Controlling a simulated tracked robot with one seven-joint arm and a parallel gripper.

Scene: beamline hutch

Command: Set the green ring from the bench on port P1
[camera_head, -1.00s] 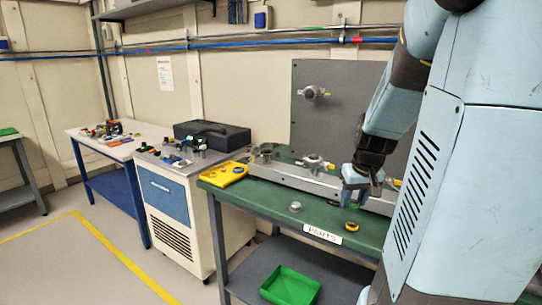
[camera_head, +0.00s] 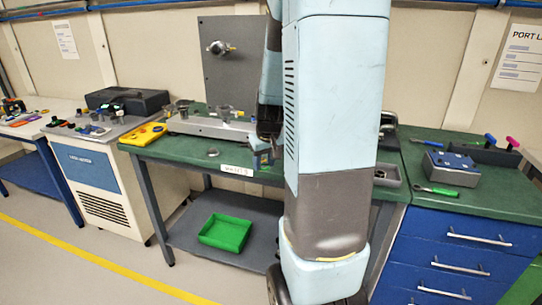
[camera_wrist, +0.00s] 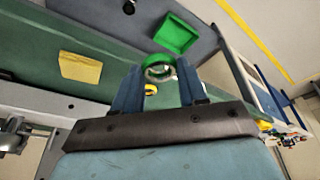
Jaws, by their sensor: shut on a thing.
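My gripper (camera_wrist: 160,88) is shut on the green ring (camera_wrist: 158,70), which shows between the fingertips in the wrist view, above the bench edge. In the head view my gripper (camera_head: 262,160) is small and partly behind my arm, near the front of the green bench (camera_head: 195,150). A metal rail (camera_head: 205,125) on the bench carries port-like fittings (camera_head: 225,112). Another fitting (camera_head: 218,47) sticks out of the upright grey panel (camera_head: 235,75). I cannot read which one is P1. My arm hides part of the rail and panel.
A yellow tray (camera_head: 144,133) lies at the bench's left end. A green bin (camera_head: 224,232) sits on the shelf below. On the right, blue drawers (camera_head: 465,250) stand under a bench top with a blue-topped box (camera_head: 450,168) and tools. A small round metal part (camera_head: 213,152) lies near the front.

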